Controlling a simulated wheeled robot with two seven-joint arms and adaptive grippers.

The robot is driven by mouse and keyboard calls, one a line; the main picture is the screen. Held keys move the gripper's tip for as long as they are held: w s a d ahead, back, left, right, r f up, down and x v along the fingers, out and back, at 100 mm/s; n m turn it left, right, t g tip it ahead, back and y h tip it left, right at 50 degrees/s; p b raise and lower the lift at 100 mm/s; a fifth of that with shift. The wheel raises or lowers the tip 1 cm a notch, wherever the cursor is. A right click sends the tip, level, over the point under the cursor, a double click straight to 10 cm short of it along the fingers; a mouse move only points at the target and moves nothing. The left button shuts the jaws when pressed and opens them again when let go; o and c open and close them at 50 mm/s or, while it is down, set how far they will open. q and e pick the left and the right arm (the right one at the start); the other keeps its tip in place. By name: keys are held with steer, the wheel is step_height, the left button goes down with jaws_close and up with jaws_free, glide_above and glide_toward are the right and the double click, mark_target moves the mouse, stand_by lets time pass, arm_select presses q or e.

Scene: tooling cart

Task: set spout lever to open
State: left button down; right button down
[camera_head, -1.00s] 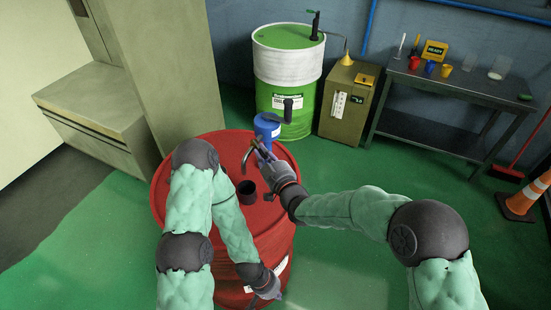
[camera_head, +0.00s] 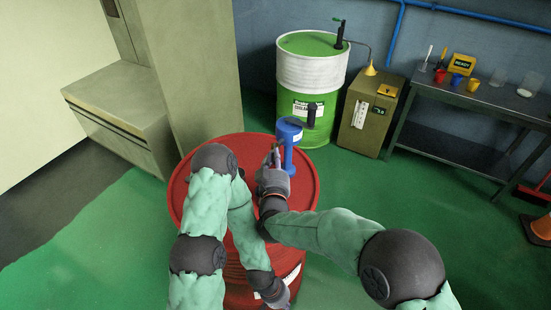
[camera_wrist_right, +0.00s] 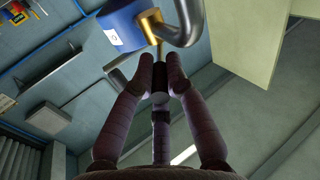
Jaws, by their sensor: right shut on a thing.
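A blue pump body (camera_head: 289,135) stands up from the far side of the red drum (camera_head: 205,155). In the right wrist view the blue body (camera_wrist_right: 122,28) carries a brass valve (camera_wrist_right: 150,25) and a curved grey spout pipe (camera_wrist_right: 187,22). The spout lever, a thin rod with a dark cylindrical grip (camera_wrist_right: 160,97), comes from the valve. My right gripper (camera_head: 275,155) is beside the blue pump, its fingers (camera_wrist_right: 161,80) closed around the lever's grip. My left gripper (camera_head: 279,298) hangs low by the drum's near side. Its fingers are too small to read.
A green and white drum (camera_head: 312,72) stands behind. To its right are a tan cabinet (camera_head: 366,120) with a yellow funnel and a dark bench (camera_head: 450,145) with cups and a READY sign. A traffic cone (camera_head: 538,228) is at far right. Green floor is clear right of the red drum.

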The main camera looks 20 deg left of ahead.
steer(key=shift+s+f, duration=0.15)
steer(key=shift+f, duration=0.35)
steer(key=c, duration=1.2)
jaws_free()
steer(key=shift+c, duration=0.2)
steer(key=shift+r, duration=0.1)
steer(key=shift+r, duration=0.1)
step_height(320, 180, up, 10)
steer(key=shift+r, duration=0.1)
